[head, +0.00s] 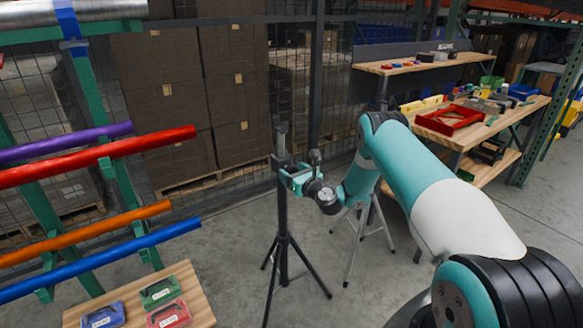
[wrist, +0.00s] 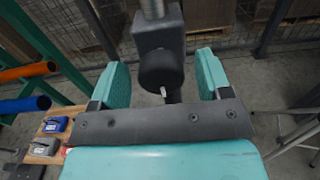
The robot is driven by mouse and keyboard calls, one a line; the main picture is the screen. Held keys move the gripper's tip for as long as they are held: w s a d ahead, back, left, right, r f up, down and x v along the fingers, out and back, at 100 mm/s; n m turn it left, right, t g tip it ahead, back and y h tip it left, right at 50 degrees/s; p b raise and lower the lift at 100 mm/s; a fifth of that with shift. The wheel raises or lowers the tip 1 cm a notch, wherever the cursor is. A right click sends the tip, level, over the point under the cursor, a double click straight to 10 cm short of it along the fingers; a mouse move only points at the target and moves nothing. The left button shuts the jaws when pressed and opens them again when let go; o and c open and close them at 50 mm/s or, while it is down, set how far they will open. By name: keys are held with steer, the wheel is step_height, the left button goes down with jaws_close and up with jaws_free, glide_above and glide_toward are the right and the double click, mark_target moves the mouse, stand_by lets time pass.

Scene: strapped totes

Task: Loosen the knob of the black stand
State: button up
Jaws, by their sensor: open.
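The black stand (head: 283,220) is a tripod with an upright column, standing on the floor at the centre of the head view. In the wrist view its dark collar block (wrist: 172,28) sits around a metal post. The round black knob (wrist: 158,70) sticks out from the block towards me and has a small pale mark on its lower edge. My gripper (head: 291,176) is at the column's height in the head view. In the wrist view its two teal fingers are open on either side of the knob, with a visible gap on both sides.
A grey tripod (head: 352,250) stands close behind, to the right. Coloured tubes on a green rack (head: 120,180) are at the left, above a small table (head: 198,300) with coloured cases. A wooden bench (head: 465,135) with a red tray (head: 447,119) is at the right. Wire fencing is behind.

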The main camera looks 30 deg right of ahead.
steer(key=shift+w, duration=0.55)
steer(key=c, duration=0.9)
